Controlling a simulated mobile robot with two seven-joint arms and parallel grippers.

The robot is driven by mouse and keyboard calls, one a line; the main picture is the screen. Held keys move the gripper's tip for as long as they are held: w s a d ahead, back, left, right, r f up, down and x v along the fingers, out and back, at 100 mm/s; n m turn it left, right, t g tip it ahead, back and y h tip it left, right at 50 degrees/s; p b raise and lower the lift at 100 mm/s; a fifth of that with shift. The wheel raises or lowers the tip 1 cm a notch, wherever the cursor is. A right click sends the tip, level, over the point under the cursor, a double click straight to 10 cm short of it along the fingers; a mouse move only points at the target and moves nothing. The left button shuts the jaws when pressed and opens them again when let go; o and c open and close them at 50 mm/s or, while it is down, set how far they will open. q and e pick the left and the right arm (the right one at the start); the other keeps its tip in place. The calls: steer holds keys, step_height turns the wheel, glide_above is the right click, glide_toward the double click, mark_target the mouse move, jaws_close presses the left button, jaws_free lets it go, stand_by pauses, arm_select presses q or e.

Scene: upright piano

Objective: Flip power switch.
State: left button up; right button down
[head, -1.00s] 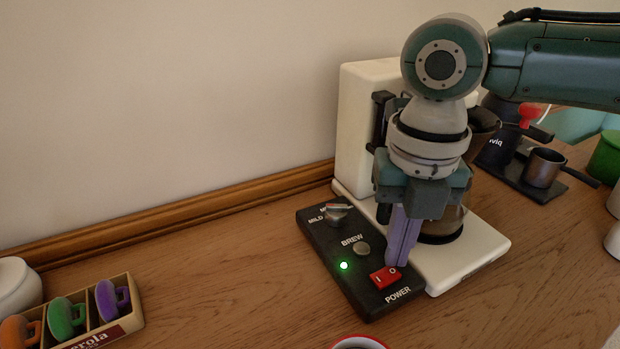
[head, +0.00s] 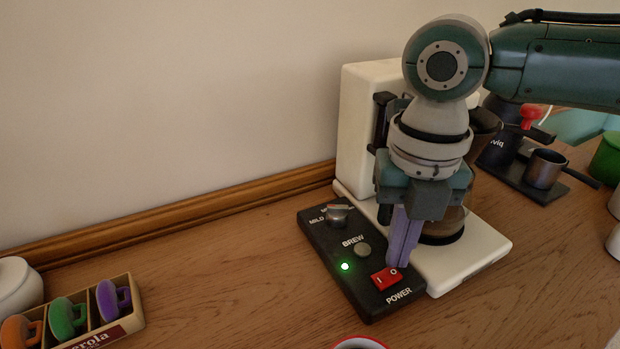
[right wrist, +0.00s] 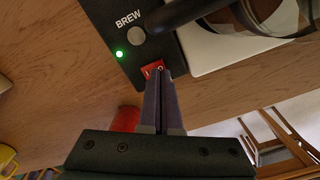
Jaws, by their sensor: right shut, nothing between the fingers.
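The red power switch (head: 386,279) sits on the black control panel (head: 345,289) of the white coffee maker (head: 366,95), above the word POWER. A green light (head: 345,267) glows on the panel. My right gripper (head: 401,262) points down with its purple fingers shut and empty. Its tips are at the O end of the switch. The right wrist view shows the fingertips (right wrist: 161,74) over the edge of the red switch (right wrist: 152,67); I cannot tell if they touch it. My left gripper is out of view.
A round BREW button (head: 363,250) and a strength knob (head: 337,215) are on the same panel. The glass carafe (head: 444,226) stands behind my gripper. A red-rimmed cup (head: 360,343) is at the front. Bare wood lies between.

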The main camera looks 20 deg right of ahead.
mark_target(394, 273)
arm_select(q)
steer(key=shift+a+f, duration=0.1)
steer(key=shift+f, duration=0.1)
arm_select(e)
steer(key=shift+f, duration=0.3)
arm_select(q)
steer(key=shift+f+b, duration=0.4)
steer(key=shift+b, duration=0.25)
arm_select(e)
steer(key=shift+f, duration=0.65)
step_height(394, 273, up, 7)
steer(key=p, duration=0.8)
steer(key=shift+r, duration=0.1)
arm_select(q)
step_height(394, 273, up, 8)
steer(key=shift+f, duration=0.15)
arm_select(e)
steer(key=shift+s, duration=0.1)
